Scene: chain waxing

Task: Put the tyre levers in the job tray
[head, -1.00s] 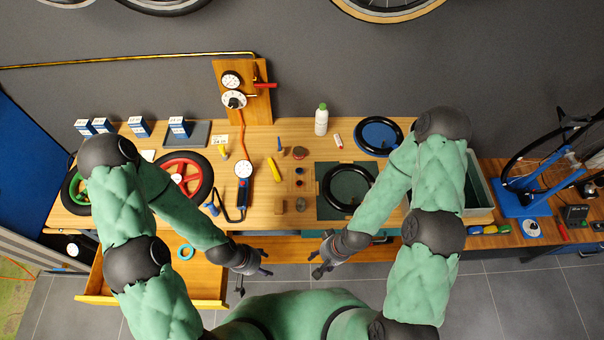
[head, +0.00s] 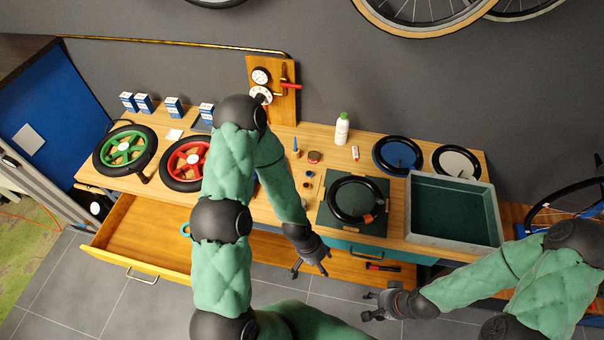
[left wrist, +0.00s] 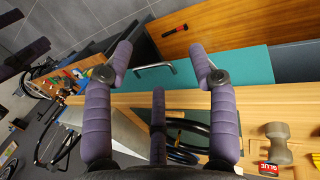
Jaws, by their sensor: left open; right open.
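The job tray appears to be the large grey-walled tray with a green floor (head: 415,210), at the right end of the bench in the head view. I cannot identify a tyre lever for certain; my left arm hides part of the bench. A red-and-black tool (head: 383,267) lies below the bench top and also shows in the left wrist view (left wrist: 175,30). My left gripper (head: 311,270) is open and empty in front of the bench; its spread fingers show in the left wrist view (left wrist: 160,60). My right gripper (head: 371,304) is open and empty, over the floor.
An open wooden drawer (head: 140,234) juts out at the left. A teal drawer front (head: 358,252) is under the green mat (head: 327,213), which bears a black ring (head: 338,206). Floor in front is clear.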

